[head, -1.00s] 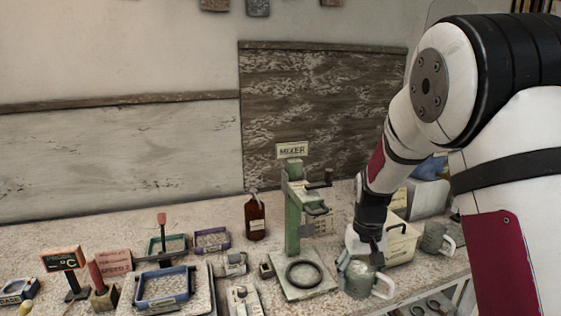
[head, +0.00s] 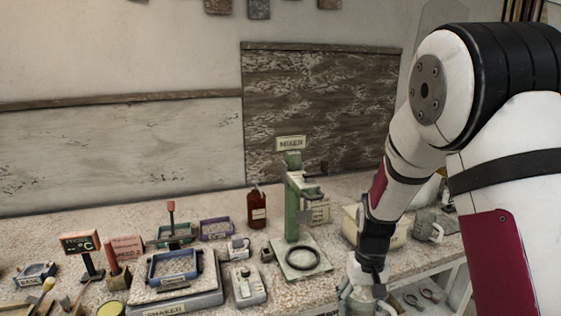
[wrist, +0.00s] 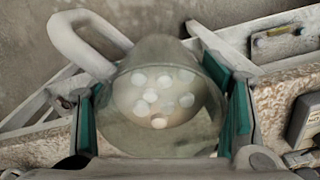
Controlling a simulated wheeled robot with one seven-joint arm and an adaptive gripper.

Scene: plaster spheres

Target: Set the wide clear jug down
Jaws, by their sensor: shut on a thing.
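The wide clear jug (wrist: 180,120) has a thick pale loop handle (wrist: 85,38) and holds several whitish balls, seen through its side in the wrist view. My gripper (wrist: 163,112) is shut on it, with green-padded fingers on the jug's left and right sides. In the head view the jug (head: 360,304) is at the bottom edge, partly cut off and partly covered by my gripper (head: 370,280). It appears near the bench's front edge; I cannot tell its height above the top.
The green mixer stand (head: 293,215) with a dark ring (head: 303,258) on its base stands behind the jug. A second mug-like jug (head: 424,226) and a cream box (head: 362,228) are to the right. The shaker (head: 180,300) and several small devices crowd the left. Below the front edge is an open shelf (head: 425,297).

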